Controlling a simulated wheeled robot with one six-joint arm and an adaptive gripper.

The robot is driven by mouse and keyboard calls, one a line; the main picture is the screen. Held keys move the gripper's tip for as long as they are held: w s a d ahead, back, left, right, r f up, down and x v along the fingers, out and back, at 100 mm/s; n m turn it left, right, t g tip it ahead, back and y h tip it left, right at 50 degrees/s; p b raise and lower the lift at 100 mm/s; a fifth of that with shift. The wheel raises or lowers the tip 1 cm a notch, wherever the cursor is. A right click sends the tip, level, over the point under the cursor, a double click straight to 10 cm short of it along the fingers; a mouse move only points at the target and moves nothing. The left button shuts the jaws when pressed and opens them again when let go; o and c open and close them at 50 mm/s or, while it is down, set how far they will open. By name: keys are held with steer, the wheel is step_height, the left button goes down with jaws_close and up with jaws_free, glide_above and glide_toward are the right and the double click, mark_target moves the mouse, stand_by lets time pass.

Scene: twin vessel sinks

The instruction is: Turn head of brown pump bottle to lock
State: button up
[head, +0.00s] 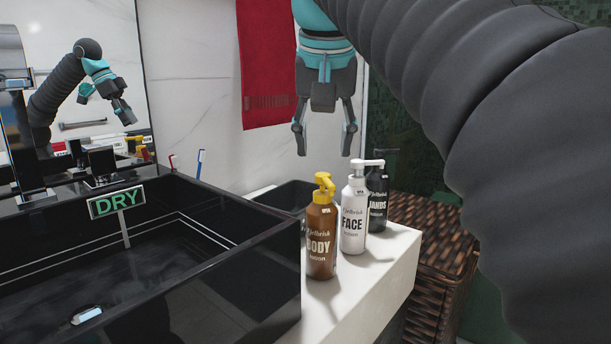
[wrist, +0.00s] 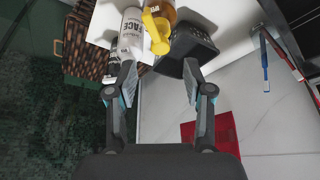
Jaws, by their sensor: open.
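The brown pump bottle (head: 321,240), labelled BODY, stands upright on the white counter near the black sink. My gripper (head: 325,152) is open and empty, pointing down. In the head view it appears above the bottles. It touches no bottle that I can see. In the wrist view its fingertips (wrist: 158,80) are apart, below the yellow head.
A white FACE bottle (head: 353,220) and a black HANDS bottle (head: 377,205) stand close behind the brown one on the white counter (head: 373,267). A black sink (head: 272,262) with a DRY sign (head: 117,202) is at left. A wicker basket (head: 437,240) is at right.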

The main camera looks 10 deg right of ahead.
mark_target(323, 173)
steer(key=shift+b+x, duration=0.5)
steer(key=shift+x, duration=2)
jaws_close()
